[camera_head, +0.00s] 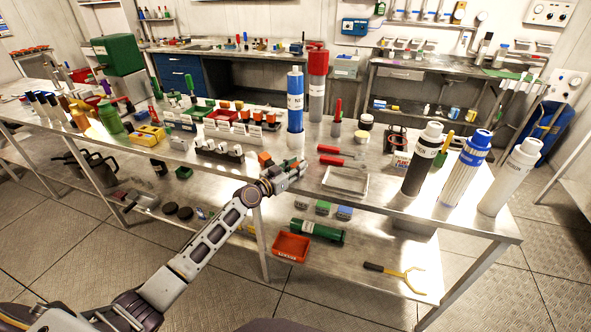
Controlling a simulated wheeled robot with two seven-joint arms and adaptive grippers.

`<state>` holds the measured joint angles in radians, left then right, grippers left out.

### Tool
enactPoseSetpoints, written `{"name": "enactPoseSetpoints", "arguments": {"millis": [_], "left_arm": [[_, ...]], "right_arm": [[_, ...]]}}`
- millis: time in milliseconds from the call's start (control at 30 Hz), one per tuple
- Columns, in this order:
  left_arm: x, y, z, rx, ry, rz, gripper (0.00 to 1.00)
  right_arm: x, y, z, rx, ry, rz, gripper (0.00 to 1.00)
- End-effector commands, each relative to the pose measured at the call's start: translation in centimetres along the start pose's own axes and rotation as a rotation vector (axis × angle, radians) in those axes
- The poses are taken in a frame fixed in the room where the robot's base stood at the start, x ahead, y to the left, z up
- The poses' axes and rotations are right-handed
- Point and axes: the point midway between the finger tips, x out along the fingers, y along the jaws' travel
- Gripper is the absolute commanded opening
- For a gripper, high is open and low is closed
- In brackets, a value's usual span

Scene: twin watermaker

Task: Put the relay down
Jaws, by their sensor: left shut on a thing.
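My left gripper (290,174) reaches in from the lower left to the front edge of the long steel table (385,188). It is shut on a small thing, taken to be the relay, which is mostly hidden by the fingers. A small orange block (265,158) shows just behind and left of the gripper; I cannot tell whether they touch. My right gripper is out of view.
A metal tray (345,181) and red-handled tools (332,150) lie right of the gripper. Tall blue (295,105) and red (317,85) cylinders stand behind it. Black (422,158), blue-white (467,168) and white (511,176) cylinders stand at the right end. A red bin (291,247) sits on the lower shelf.

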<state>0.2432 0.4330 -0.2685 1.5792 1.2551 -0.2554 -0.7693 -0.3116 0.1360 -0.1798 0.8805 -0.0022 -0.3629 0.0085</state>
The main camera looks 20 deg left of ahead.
Motion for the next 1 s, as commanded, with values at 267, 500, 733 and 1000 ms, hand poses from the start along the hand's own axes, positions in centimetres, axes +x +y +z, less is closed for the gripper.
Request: {"name": "enactPoseSetpoints", "arguments": {"millis": [267,500,733,1000], "left_arm": [[0.0,0.0,-0.1,0.000,0.002,0.000,0.01],[0.0,0.0,0.0,0.001,0.002,0.000,0.01],[0.0,0.0,0.1,0.000,0.001,0.000,0.45],[0.0,0.0,0.1,0.000,0.001,0.000,0.53]], "right_arm": [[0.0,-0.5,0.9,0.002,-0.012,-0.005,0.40],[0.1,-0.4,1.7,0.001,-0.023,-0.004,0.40],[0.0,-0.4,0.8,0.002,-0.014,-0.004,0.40],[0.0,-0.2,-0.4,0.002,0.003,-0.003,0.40]]}}
